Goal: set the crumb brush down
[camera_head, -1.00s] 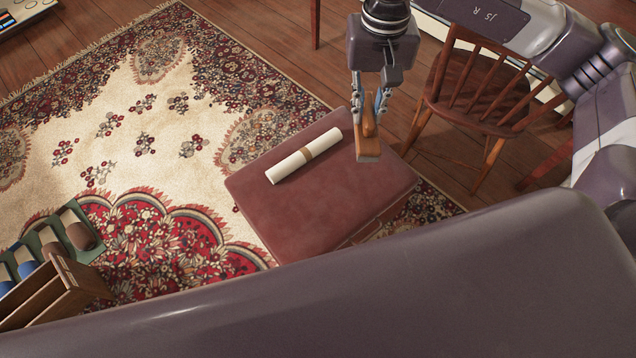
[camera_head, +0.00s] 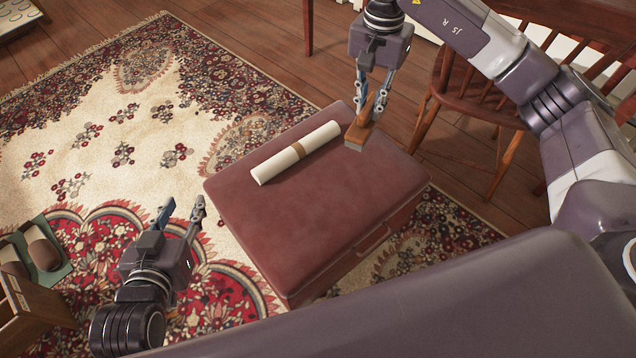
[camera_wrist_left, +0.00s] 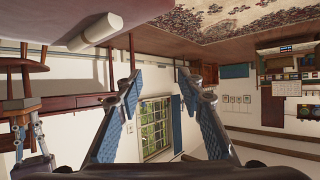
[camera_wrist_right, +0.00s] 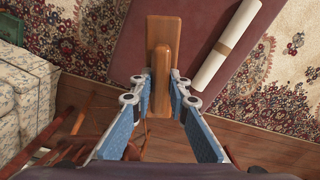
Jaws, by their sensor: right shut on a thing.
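The crumb brush (camera_head: 366,126) is a wooden block with a handle. My right gripper (camera_head: 370,103) is shut on its handle and holds it at the far right corner of a red-brown padded ottoman (camera_head: 310,210); I cannot tell whether it touches the top. In the right wrist view the brush (camera_wrist_right: 164,45) shows between the fingers, over the ottoman's edge. My left gripper (camera_head: 184,208) is open and empty, left of the ottoman. In the left wrist view its fingers (camera_wrist_left: 155,90) are spread with nothing between them.
A cream paper roll with a brown band (camera_head: 280,166) lies on the ottoman's far part. The near part of the top is bare. A wooden chair (camera_head: 480,110) stands to the right. A wooden box (camera_head: 30,315) is at the lower left on the patterned rug (camera_head: 95,120).

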